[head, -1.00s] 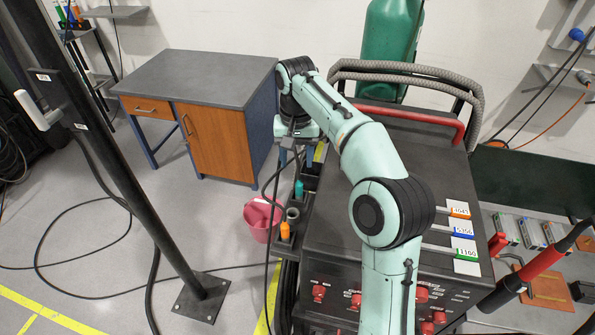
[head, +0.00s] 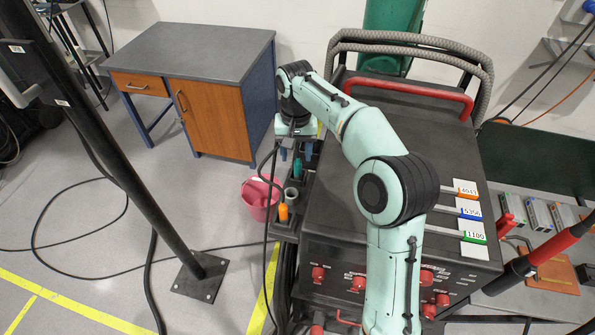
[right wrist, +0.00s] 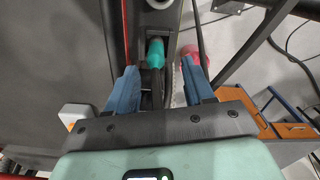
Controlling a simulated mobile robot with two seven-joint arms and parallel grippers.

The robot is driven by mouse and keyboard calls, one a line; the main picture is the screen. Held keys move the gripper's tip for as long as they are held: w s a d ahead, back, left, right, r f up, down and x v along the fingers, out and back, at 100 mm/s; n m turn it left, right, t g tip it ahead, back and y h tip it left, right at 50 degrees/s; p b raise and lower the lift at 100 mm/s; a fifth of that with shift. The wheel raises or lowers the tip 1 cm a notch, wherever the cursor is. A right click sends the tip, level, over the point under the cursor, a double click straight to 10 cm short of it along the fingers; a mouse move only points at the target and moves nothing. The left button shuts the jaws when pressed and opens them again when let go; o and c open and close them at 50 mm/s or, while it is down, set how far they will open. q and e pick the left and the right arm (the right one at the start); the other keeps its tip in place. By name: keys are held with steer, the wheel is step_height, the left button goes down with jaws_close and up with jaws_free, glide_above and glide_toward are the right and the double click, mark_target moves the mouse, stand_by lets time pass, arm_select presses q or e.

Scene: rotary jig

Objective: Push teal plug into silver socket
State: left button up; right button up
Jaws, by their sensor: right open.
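The teal plug (head: 297,168) stands in the narrow black rack along the left side of the black machine. It also shows in the right wrist view (right wrist: 155,52), just ahead of the fingertips. A grey ring-shaped piece (head: 292,195), which looks like the silver socket, sits in the same rack nearer the front. My right gripper (head: 296,153) points down over the rack behind the plug. In the wrist view its blue fingers (right wrist: 160,70) are apart with nothing gripped, and the plug lies between their lines. My left gripper is not in view.
An orange-handled item (head: 283,212) stands in front of the socket. A pink bucket (head: 260,199) is on the floor left of the rack. A black cable hangs close by the rack. The black machine (head: 345,210) is close on the right. A desk (head: 200,52) stands back left.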

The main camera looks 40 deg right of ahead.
mark_target(298, 161)
steer(key=f, duration=0.4)
steer(key=shift+s+f+b, duration=0.1)
steer(key=shift+s+b, duration=0.25)
steer(key=shift+s, duration=0.05)
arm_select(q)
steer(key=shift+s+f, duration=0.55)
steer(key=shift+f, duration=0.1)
arm_select(e)
steer(key=shift+w, duration=0.1)
jaws_close()
steer(key=shift+r, duration=0.2)
